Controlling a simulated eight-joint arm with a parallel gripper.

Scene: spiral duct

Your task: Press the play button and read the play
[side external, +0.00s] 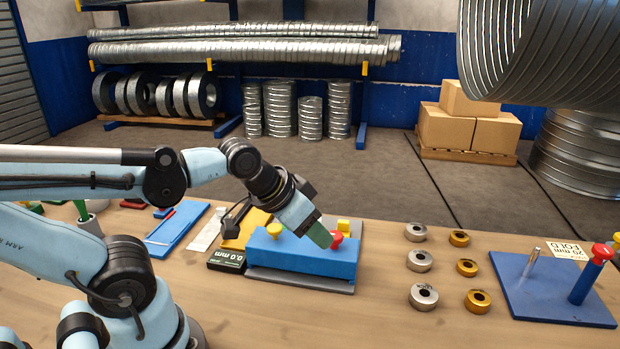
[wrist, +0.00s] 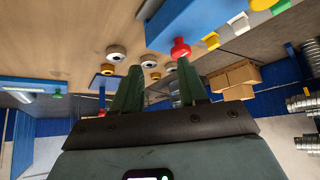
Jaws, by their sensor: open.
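A blue block fixture (side external: 300,262) sits on a grey base plate on the bench. It carries a red button (side external: 337,237) at its right end and a yellow knob (side external: 274,230) at its left. A black readout box (side external: 227,259) at its left end appears to read "0.0 mm". No label naming a play button is legible. My gripper (side external: 322,236) is tilted down over the right part of the block, close to the red button; contact cannot be told. In the wrist view my open green fingers (wrist: 158,66) are empty, with the red button (wrist: 180,48) just beyond the right fingertip.
Silver rings (side external: 420,261) and gold rings (side external: 467,267) stand in two columns right of the fixture. Farther right is a blue plate (side external: 550,292) with a metal pin and a red-topped post. A blue tray (side external: 178,229) lies to the left. The front bench is clear.

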